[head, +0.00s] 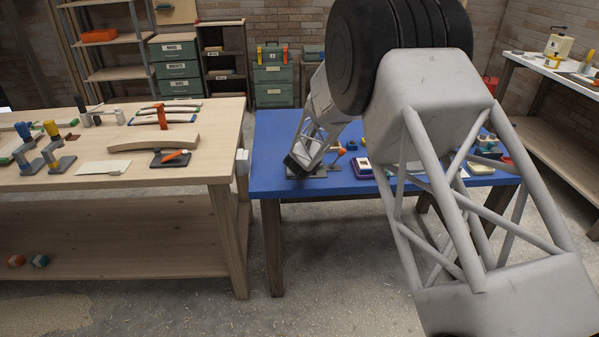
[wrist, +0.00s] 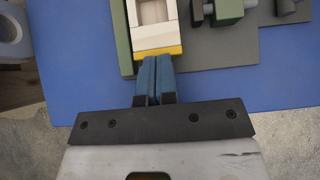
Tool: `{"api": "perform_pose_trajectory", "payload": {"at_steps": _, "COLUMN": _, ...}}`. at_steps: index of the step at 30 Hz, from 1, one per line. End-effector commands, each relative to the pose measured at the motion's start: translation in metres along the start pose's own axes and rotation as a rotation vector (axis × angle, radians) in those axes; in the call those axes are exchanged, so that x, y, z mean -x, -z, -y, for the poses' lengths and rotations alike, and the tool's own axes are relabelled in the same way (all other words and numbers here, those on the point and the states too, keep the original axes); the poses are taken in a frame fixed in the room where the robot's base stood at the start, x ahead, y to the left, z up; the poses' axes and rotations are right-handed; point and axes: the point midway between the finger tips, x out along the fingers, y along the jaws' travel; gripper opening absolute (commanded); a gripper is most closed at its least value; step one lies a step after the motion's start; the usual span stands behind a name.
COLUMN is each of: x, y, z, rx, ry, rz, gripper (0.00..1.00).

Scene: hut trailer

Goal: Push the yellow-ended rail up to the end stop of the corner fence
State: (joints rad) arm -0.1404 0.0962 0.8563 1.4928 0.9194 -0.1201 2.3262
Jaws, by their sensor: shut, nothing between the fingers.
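In the wrist view, the white rail with a yellow near end (wrist: 157,53) lies on a grey plate (wrist: 222,57) on the blue table. A green fence strip (wrist: 122,40) runs along the rail's left side. My gripper (wrist: 156,61) is shut and empty, its blue fingertips close together at the yellow end; I cannot tell whether they touch it. In the head view my gripper (head: 297,163) is low over the left part of the blue table, and my arm hides much of that table. The end stop is not clearly visible in either view.
A green block with dark knobs (wrist: 228,10) stands on the plate right of the rail. The blue table (head: 277,127) carries several small items at its right. A wooden workbench (head: 215,130) with tools and clamps stands to the left, across a narrow gap.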

Motion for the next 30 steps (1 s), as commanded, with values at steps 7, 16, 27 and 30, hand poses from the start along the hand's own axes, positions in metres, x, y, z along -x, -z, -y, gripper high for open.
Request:
{"api": "perform_pose_trajectory", "payload": {"at_steps": 7, "x": -0.005, "y": -0.011, "z": 0.001, "rx": 0.000, "ry": 0.006, "rz": 0.015, "gripper": 0.00}}
{"api": "perform_pose_trajectory", "payload": {"at_steps": 16, "x": -0.003, "y": -0.008, "z": 0.002, "rx": 0.000, "ry": 0.007, "rz": 0.016, "gripper": 0.00}}
{"api": "perform_pose_trajectory", "payload": {"at_steps": 27, "x": 0.012, "y": 0.007, "z": 0.002, "rx": -0.001, "ry": 0.005, "rz": 0.011, "gripper": 0.00}}
{"api": "perform_pose_trajectory", "payload": {"at_steps": 30, "x": 0.017, "y": 0.013, "z": 0.001, "rx": 0.000, "ry": 0.003, "rz": 0.009, "gripper": 0.00}}
